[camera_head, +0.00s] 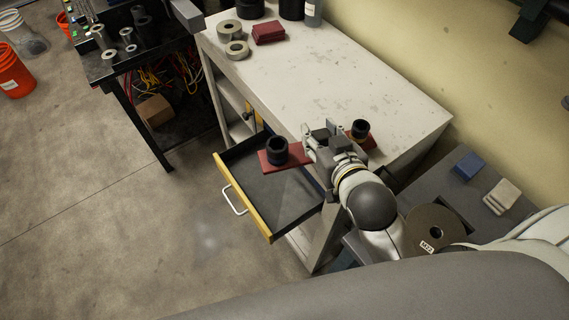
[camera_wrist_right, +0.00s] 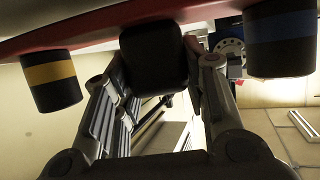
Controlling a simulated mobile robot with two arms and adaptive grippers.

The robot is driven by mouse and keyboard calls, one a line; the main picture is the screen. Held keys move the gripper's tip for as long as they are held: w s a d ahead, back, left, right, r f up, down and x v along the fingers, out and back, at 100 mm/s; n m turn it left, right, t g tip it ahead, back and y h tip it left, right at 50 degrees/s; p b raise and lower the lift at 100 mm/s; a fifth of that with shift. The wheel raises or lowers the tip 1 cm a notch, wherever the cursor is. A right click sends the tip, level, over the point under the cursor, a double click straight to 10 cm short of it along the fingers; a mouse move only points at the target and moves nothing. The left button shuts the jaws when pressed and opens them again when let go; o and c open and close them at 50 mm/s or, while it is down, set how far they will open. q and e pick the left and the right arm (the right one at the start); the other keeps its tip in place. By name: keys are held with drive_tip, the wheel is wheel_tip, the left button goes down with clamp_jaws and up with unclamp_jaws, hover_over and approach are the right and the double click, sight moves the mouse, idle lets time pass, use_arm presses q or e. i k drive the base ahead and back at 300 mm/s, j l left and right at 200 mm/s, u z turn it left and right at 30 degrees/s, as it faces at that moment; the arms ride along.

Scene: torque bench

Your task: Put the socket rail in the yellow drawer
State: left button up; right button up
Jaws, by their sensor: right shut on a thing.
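The socket rail (camera_head: 270,160) is a red bar carrying dark sockets. My right gripper (camera_head: 326,139) is shut on its middle, which the gripper hides in the head view. The rail's left part is above the open yellow drawer (camera_head: 245,211); its right part is by the worktop's front edge. In the right wrist view the rail (camera_wrist_right: 95,24) crosses the top, with a yellow-banded socket (camera_wrist_right: 51,82) at left and a blue-banded one (camera_wrist_right: 279,40) at right. My right gripper (camera_wrist_right: 155,75) shows below it. The drawer's visible floor is bare. My left gripper is not seen.
The pale worktop (camera_head: 330,65) is mostly clear, with grey rings (camera_head: 237,49) and a red block (camera_head: 268,32) at its far end. A black bench (camera_head: 130,75) stands at left. A grey surface (camera_head: 420,185) with blue and pale blocks is at right.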

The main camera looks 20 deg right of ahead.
sight(264, 188)
drive_tip(key=i+j, duration=1.6)
drive_tip(key=j, duration=0.25)
drive_tip(key=i+j+z, duration=0.15)
drive_tip(key=i+j, duration=0.2)
drive_tip(key=i+j+z, duration=0.15)
drive_tip(key=i+j, duration=0.15)
drive_tip(key=j, duration=0.3)
drive_tip(key=z, duration=2.2)
